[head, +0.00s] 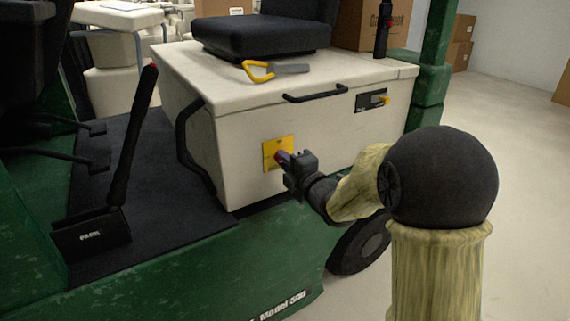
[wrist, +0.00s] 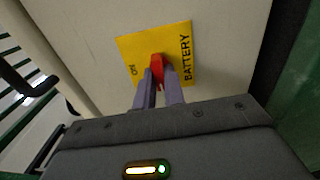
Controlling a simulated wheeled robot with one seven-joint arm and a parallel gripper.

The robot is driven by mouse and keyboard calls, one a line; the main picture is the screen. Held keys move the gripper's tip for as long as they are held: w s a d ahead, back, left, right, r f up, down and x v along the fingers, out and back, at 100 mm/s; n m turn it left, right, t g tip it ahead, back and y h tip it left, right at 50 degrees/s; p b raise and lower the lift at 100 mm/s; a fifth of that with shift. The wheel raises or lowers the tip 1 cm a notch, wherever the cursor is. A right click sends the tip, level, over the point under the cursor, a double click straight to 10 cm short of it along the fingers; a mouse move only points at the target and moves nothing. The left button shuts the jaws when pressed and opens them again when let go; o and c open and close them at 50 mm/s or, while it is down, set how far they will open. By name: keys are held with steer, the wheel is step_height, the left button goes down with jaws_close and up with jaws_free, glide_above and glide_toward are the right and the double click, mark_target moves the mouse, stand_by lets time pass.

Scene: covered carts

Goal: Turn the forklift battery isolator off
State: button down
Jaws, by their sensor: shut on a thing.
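The battery isolator is a red handle on a yellow plate (head: 270,160) on the side of the cream battery box (head: 235,150) under the forklift seat. In the wrist view the yellow plate (wrist: 128,45) carries the words "BATTERY" and "ON". The red isolator handle (wrist: 157,66) stands between my two fingers. My gripper (head: 285,160) is shut on the handle, and my gripper (wrist: 159,85) shows the fingers on either side of it. The fingers hide part of the handle and of the plate's lower part.
A yellow-handled tool (head: 260,71) lies on top of the box by the black seat (head: 260,40). A black grab handle (head: 190,145) runs down the box's left edge. A lever marked PARK (head: 125,150) stands at left. Open floor lies at right.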

steer(key=shift+s+f, duration=0.1)
steer(key=shift+f, duration=0.15)
steer(key=c, duration=1.5)
jaws_free()
steer(key=shift+r, duration=0.15)
steer(key=b+v, duration=0.2)
steer(key=v, duration=1.5)
steer(key=shift+s+d+b, duration=0.15)
steer(key=shift+b, duration=0.2)
